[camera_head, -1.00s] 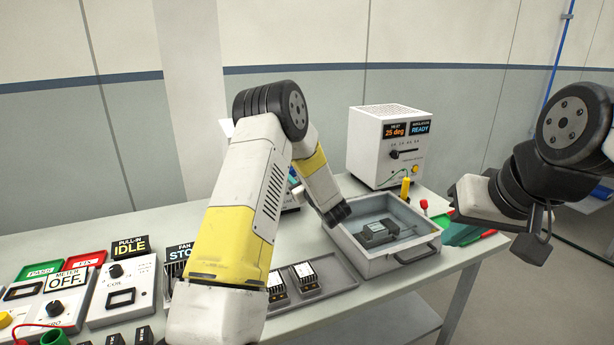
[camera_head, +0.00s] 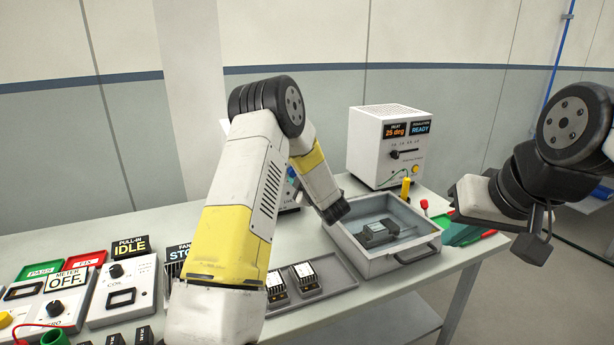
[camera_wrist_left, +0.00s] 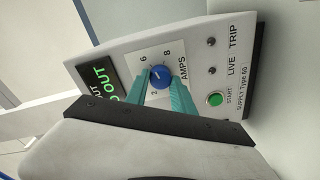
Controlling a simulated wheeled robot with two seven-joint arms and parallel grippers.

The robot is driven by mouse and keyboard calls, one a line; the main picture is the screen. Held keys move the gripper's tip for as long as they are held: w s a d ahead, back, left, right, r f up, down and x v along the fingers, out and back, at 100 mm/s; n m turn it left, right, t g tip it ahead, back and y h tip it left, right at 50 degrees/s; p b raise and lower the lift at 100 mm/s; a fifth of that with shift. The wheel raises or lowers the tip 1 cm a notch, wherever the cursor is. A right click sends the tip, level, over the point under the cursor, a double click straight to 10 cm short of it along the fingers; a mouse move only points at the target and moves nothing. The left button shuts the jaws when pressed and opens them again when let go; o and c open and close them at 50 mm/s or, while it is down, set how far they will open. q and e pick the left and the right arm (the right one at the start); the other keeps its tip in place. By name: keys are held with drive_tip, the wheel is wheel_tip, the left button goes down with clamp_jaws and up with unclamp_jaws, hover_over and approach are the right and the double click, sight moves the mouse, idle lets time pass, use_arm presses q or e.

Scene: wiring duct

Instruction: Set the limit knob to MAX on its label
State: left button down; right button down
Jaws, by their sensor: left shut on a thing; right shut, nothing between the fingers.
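In the left wrist view a round blue knob (camera_wrist_left: 160,76) sits on a white scale plate (camera_wrist_left: 146,57) marked AMPS, with numbers around it. The plate is on a white supply unit (camera_wrist_left: 236,95), which shows tilted in this view. My left gripper (camera_wrist_left: 161,86) has its two teal fingers on either side of the knob, shut on it. The knob's pointer and any MAX mark are too small or covered to read. In the head view my left arm hides most of the supply.
The supply also has a green START button (camera_wrist_left: 215,98) and a dark display with green letters (camera_wrist_left: 100,78). In the head view a grey open box (camera_head: 392,262) stands right of my left arm, with a white tester (camera_head: 385,145) behind it. Small panels line the bench's left.

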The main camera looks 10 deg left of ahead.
use_arm(q)
drive_tip(key=shift+n, duration=1.2)
drive_tip(key=shift+f, duration=0.1)
drive_tip(key=c, duration=1.1)
unclamp_jaws()
drive_tip(key=shift+s, duration=0.1)
drive_tip(key=v, duration=0.7)
drive_tip(key=shift+s+d, duration=0.2)
drive_tip(key=shift+s, duration=0.1)
